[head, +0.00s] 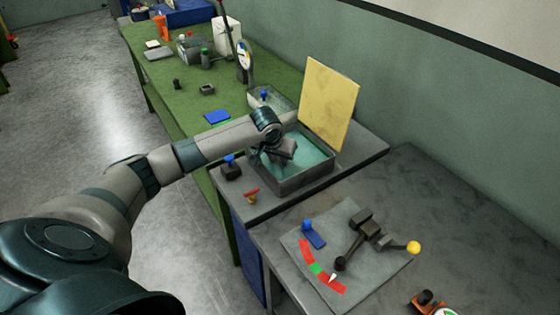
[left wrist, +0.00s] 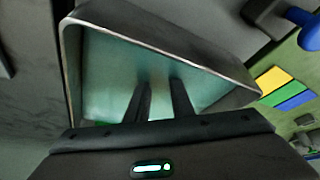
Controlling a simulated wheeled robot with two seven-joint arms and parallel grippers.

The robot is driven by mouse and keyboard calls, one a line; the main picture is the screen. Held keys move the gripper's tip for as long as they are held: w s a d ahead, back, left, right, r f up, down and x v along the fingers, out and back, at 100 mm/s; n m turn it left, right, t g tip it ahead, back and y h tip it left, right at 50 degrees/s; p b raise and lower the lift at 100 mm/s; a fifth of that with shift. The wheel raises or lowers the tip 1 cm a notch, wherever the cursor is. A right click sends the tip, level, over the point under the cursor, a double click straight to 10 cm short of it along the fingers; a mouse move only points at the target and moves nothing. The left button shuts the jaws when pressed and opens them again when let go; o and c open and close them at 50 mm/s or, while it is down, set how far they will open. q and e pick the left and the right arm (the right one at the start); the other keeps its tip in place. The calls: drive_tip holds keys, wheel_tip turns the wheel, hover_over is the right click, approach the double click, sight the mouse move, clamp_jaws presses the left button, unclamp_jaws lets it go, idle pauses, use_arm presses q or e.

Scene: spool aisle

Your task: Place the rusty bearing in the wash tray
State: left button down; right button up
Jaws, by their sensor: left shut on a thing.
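The wash tray (head: 303,181) is a grey metal basin with teal liquid, standing on the grey bench with its yellow lid (head: 328,102) raised at the back. In the left wrist view the tray's rim (left wrist: 165,48) surrounds the liquid ahead of my fingers. My left gripper (head: 280,152) is over the tray. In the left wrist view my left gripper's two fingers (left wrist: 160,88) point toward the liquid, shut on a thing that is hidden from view. The rusty bearing is not clearly visible. My right gripper is not in view.
A blue-knobbed dark block (head: 231,168) and a small red-yellow item (head: 251,196) are left of the tray. A grey plate (head: 318,268) with a lever, yellow knob and red-green scale lies in front. A green bench (head: 180,90) with several items extends behind.

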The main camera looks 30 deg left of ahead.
sight(278, 173)
use_arm(q)
drive_tip(key=c, duration=1.5)
unclamp_jaws()
drive_tip(key=shift+c, duration=0.2)
drive_tip(key=shift+r, duration=0.15)
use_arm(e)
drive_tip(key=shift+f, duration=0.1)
use_arm(q)
drive_tip(key=shift+s+r, duration=0.25)
drive_tip(key=shift+r, duration=0.3)
drive_tip(key=b+v, duration=0.1)
drive_tip(key=v, duration=0.2)
drive_tip(key=shift+s+r, duration=0.15)
drive_tip(key=shift+r, duration=0.25)
drive_tip(key=v, duration=0.7)
drive_tip(key=shift+b, duration=0.4)
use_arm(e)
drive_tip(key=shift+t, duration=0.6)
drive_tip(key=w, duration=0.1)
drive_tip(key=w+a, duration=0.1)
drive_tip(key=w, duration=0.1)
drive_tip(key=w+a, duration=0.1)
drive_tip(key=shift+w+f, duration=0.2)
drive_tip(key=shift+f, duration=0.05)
use_arm(q)
drive_tip(key=shift+d, duration=0.1)
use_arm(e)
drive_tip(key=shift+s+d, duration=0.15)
